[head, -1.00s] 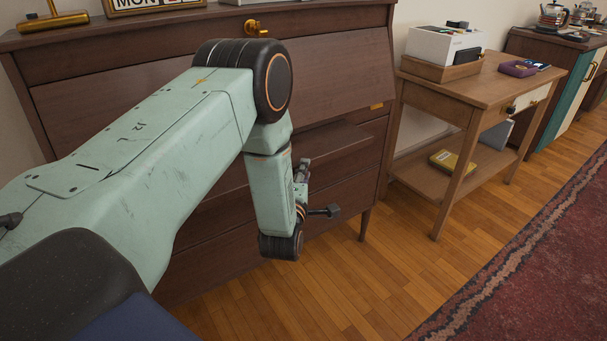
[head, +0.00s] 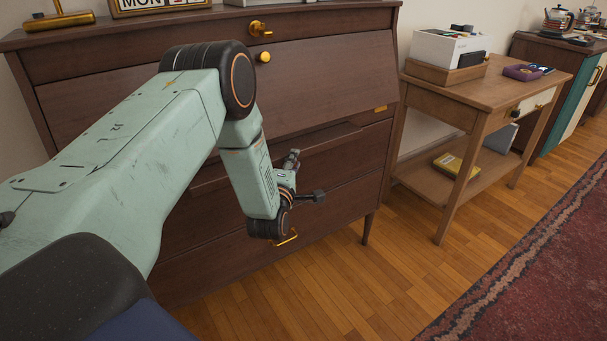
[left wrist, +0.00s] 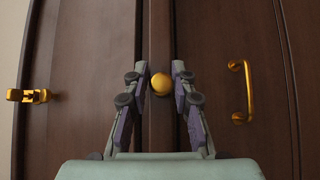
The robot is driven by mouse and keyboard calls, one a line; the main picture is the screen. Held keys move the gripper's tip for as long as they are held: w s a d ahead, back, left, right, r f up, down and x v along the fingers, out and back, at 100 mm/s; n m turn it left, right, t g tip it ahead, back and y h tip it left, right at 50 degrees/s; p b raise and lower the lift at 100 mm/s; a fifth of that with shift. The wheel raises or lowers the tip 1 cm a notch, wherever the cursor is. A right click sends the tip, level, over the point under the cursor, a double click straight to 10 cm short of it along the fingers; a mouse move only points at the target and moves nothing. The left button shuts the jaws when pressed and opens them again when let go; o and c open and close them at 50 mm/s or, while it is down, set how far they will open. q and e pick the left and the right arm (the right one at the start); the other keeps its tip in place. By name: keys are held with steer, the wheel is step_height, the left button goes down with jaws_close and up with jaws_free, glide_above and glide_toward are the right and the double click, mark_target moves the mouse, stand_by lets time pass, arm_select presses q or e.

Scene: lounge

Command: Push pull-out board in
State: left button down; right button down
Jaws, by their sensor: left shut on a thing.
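The pull-out board (head: 335,139) is a dark brown strip in the wooden cabinet, between the slanted front panel and the drawers. In the head view my arm hides much of it. In the left wrist view it is the narrow upright strip (left wrist: 160,35) in the middle, with a round gold knob (left wrist: 161,84) on it. My left gripper (left wrist: 161,88) is shut on this knob, one finger on each side. In the head view my left gripper (head: 291,160) is partly hidden behind its own wrist, in front of the cabinet.
The cabinet's drawer below has a gold handle (left wrist: 245,92). Another gold knob (head: 264,57) is on the slanted panel. A wooden side table (head: 490,90) with a white box (head: 445,47) stands to the right. The wooden floor in front is clear up to a red rug (head: 530,265).

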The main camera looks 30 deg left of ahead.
arm_select(q)
steer(key=shift+w+a+f, duration=0.1)
steer(key=shift+w+a, duration=0.1)
steer(key=shift+a, duration=0.4)
steer(key=shift+w+a+f, duration=0.1)
steer(key=shift+w+a, duration=0.05)
steer(key=shift+a, duration=0.45)
steer(key=c, duration=1.2)
jaws_free()
steer(key=shift+r, duration=0.1)
steer(key=v, duration=1.2)
